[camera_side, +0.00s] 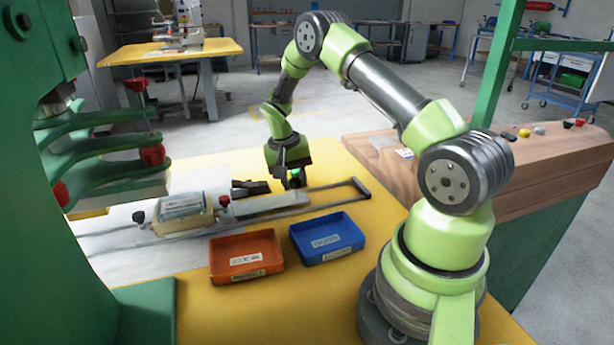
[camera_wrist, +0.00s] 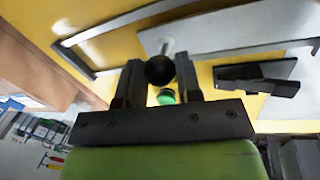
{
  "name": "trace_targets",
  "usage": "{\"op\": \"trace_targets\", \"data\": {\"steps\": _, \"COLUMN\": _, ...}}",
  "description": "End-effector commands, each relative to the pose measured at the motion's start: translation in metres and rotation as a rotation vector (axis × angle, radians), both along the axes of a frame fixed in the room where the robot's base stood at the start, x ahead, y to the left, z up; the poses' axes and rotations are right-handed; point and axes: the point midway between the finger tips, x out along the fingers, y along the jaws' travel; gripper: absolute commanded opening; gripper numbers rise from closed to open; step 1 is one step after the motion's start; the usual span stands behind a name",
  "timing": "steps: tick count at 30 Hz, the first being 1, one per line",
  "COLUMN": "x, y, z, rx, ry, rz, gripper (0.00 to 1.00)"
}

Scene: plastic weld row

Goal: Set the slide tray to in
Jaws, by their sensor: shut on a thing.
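The slide tray (camera_side: 262,205) is a long light-grey plate on rails, between the green press at left and the dark end bar of the rails at right. In the wrist view its grey plate (camera_wrist: 225,28) lies beyond the fingers. A black ball knob (camera_wrist: 159,69) on a short metal stem stands at the tray's near end. My gripper (camera_wrist: 160,82) is shut on this knob, one finger on each side. In the side view my gripper (camera_side: 291,176) points down at the tray's right end, and the knob is mostly hidden.
A pale block-like fixture (camera_side: 184,213) with red and dark knobs sits on the left part of the rails. An orange bin (camera_side: 246,272) and a blue bin (camera_side: 327,255) stand in front of the rails. The green press (camera_side: 75,240) rises at left. A black clamp (camera_wrist: 256,82) lies beside my fingers.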

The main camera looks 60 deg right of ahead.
Motion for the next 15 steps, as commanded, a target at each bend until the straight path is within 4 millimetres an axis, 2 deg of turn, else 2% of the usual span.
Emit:
{"op": "trace_targets", "data": {"steps": 5, "x": 0.0006, "y": -0.0007, "z": 0.0009, "rx": -0.002, "ry": -0.004, "rz": 0.001, "gripper": 0.00}}
{"op": "trace_targets", "data": {"steps": 6, "x": 0.0005, "y": -0.0008, "z": 0.0009, "rx": -0.001, "ry": -0.003, "rz": 0.001, "gripper": 0.35}}
{"op": "trace_targets", "data": {"steps": 9, "x": 0.0003, "y": -0.0007, "z": 0.0008, "rx": -0.002, "ry": -0.002, "rz": 0.001, "gripper": 0.57}}
{"op": "trace_targets", "data": {"steps": 15, "x": -0.0002, "y": -0.0007, "z": 0.0004, "rx": 0.000, "ry": -0.001, "rz": 0.000, "gripper": 0.57}}
